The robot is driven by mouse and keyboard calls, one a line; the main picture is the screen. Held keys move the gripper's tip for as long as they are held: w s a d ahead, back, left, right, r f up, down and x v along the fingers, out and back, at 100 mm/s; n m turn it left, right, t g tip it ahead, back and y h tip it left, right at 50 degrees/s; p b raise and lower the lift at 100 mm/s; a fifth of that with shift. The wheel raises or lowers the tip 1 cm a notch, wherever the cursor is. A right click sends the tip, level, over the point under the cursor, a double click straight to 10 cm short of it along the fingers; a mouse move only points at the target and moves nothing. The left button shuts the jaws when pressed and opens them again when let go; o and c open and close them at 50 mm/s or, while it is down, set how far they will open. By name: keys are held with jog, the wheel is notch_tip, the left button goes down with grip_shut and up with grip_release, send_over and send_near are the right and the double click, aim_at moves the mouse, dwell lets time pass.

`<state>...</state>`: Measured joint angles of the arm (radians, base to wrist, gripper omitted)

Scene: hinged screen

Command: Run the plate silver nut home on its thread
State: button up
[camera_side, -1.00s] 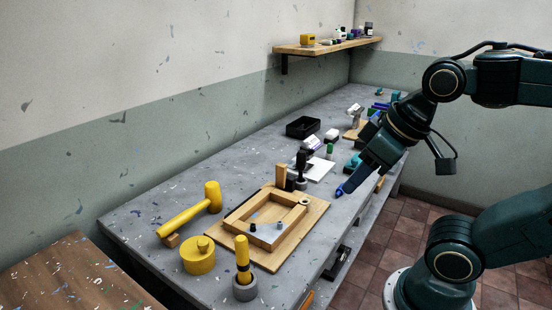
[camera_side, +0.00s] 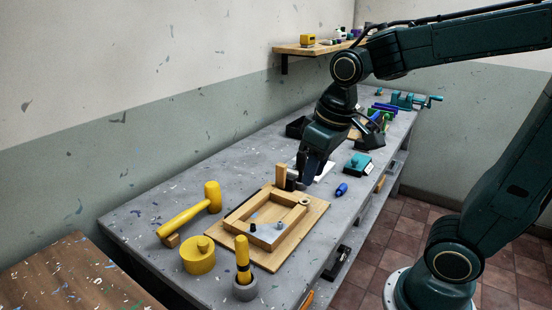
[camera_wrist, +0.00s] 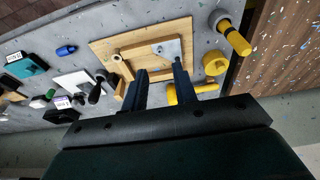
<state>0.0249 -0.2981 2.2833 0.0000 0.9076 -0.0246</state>
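A pale silver plate (camera_side: 266,234) lies on the near corner of a wooden frame, and it also shows in the wrist view (camera_wrist: 172,48). Small fittings stand on it: a dark one (camera_side: 253,227) and a greyish one (camera_side: 279,225). They are too small to tell which is the silver nut or how far it sits on its thread. My gripper (camera_side: 307,182) points down beyond the frame's far end, apart from the plate. In the wrist view my gripper (camera_wrist: 159,76) has its two fingers spread with nothing between them.
The wooden frame (camera_side: 240,212) lies on a baseboard (camera_side: 317,214) with an upright block (camera_side: 281,176) at its far end. A blue object (camera_side: 341,189) lies right of the board.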

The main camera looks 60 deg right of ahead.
jog(key=w+d+f+g, duration=0.1)
jog(key=w+f+g, duration=0.1)
jog(key=w+f, duration=0.5)
jog(key=shift+w+f+g, duration=0.3)
jog(key=shift+w+g, duration=0.1)
jog(key=shift+w, duration=0.45)
jog(key=shift+f, duration=0.1)
